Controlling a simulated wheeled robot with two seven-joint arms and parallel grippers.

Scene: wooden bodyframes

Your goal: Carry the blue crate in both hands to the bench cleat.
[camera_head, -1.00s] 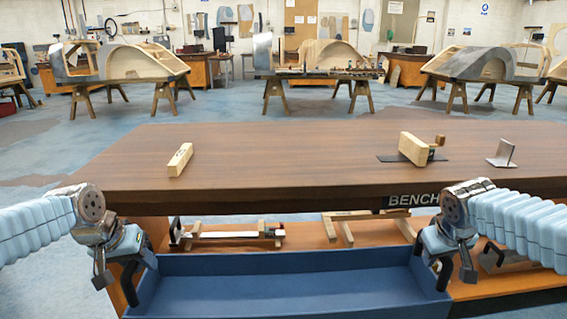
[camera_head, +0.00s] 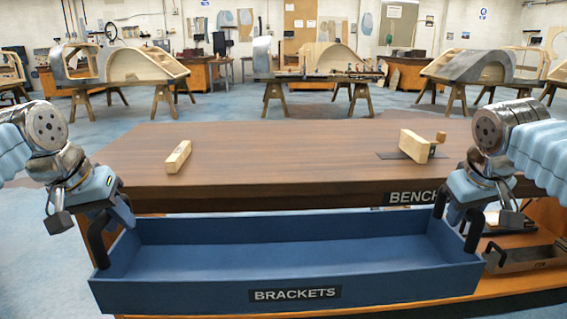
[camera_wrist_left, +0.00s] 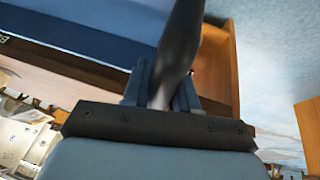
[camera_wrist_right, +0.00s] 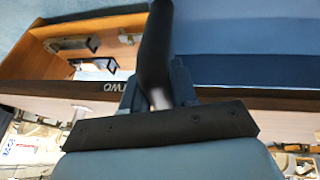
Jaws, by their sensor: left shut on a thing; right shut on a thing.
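The blue crate (camera_head: 400,279) is long and open-topped, looks empty, and has a "BRACKETS" label on its front. It hangs level in front of the bench (camera_head: 290,150). My left gripper (camera_head: 100,218) is shut on the crate's black left handle, which also shows in the left wrist view (camera_wrist_left: 178,50). My right gripper (camera_head: 474,212) is shut on the black right handle, seen in the right wrist view (camera_wrist_right: 153,50). A wooden block (camera_head: 178,157) lies on the bench top at left. A wooden piece with a small knob (camera_head: 416,146) stands on a dark plate at right; I cannot tell which is the cleat.
The bench's lower shelf (camera_head: 520,277) shows at right with a dark metal tray (camera_head: 522,256) on it. The middle of the bench top is clear. Trestles with wooden bodyframes (camera_head: 145,66) stand far behind on the blue floor.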

